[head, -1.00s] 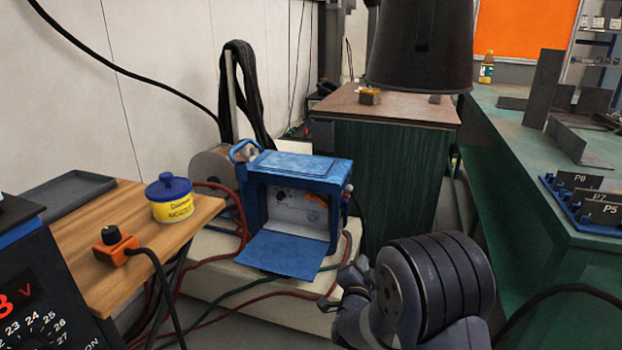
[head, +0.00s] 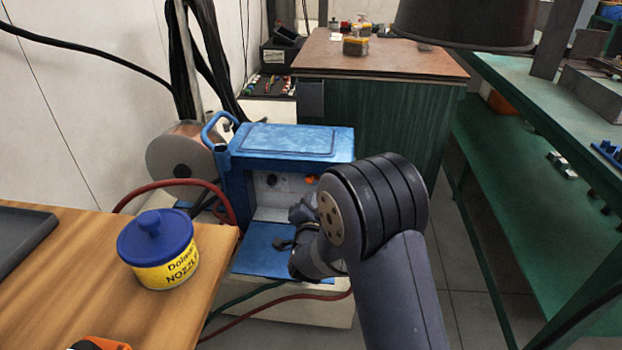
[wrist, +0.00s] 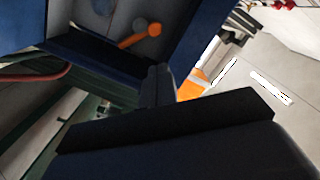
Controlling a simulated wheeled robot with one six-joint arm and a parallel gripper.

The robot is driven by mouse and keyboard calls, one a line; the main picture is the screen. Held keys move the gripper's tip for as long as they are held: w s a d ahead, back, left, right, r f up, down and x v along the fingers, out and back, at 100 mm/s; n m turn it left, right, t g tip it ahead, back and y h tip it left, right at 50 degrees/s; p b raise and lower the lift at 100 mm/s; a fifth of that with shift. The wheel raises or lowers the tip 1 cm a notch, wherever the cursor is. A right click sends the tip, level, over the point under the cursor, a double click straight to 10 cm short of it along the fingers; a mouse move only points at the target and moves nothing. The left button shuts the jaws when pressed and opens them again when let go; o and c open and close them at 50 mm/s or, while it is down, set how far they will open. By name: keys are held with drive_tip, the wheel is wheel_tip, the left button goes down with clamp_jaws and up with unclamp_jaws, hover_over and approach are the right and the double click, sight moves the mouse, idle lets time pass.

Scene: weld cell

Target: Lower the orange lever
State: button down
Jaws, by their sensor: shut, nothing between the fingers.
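The orange lever (head: 312,180) is on the back panel inside the open blue welding box (head: 290,138), partly hidden in the head view by my arm. In the wrist view the orange lever (wrist: 138,37) slants, its round knob end to the upper right. My gripper (wrist: 157,80) shows as dark fingers closed together, with nothing between them. It points into the box and appears apart from the lever, on the image's lower side of it. In the head view my wrist is in front of the box's opening and the fingertips are hard to make out.
The box's blue flap (head: 262,252) lies folded down in front. A wooden table (head: 130,312) with a yellow-and-blue nozzle tub (head: 160,250) is at left. A red cable (head: 180,184) loops beside the box. A green bench (head: 540,130) is at right.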

drive_tip(key=shift+w, duration=0.1)
drive_tip(key=w+b, duration=0.2)
drive_tip(key=w, duration=0.7)
drive_tip(key=shift+w+a+f+b, duration=0.15)
drive_tip(key=shift+w+f+b, duration=0.15)
drive_tip(key=shift+w+b, duration=0.1)
drive_tip(key=shift+a+p, duration=0.15)
drive_tip(key=shift+p, duration=0.15)
drive_tip(key=shift+a+f+n+p, duration=0.1)
drive_tip(key=shift+n+p, duration=0.25)
drive_tip(key=shift+n, duration=0.25)
